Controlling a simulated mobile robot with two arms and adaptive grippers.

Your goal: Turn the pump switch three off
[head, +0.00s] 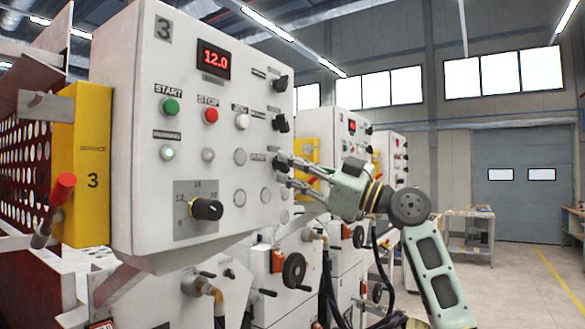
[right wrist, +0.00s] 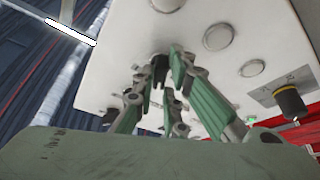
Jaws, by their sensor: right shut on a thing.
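The control panel numbered 3 (head: 225,130) is a white box on the left of the head view. Its pump switch (head: 280,163) is a small black knob at the panel's right edge, beside the PUMP label (head: 258,157), the lowest of three such knobs. My right gripper (head: 286,171) reaches it from the right, with its fingers around the knob. In the right wrist view the green fingers (right wrist: 162,72) close on the dark knob, which they largely hide. The angle of the switch cannot be read. My left gripper is not in view.
Two black knobs (head: 281,103) sit just above the pump switch. The panel also has a green START button (head: 170,106), a red STOP button (head: 211,115), a black dial (head: 207,209) and a 12.0 display (head: 216,60). Similar machines (head: 352,125) stand behind; floor at right is open.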

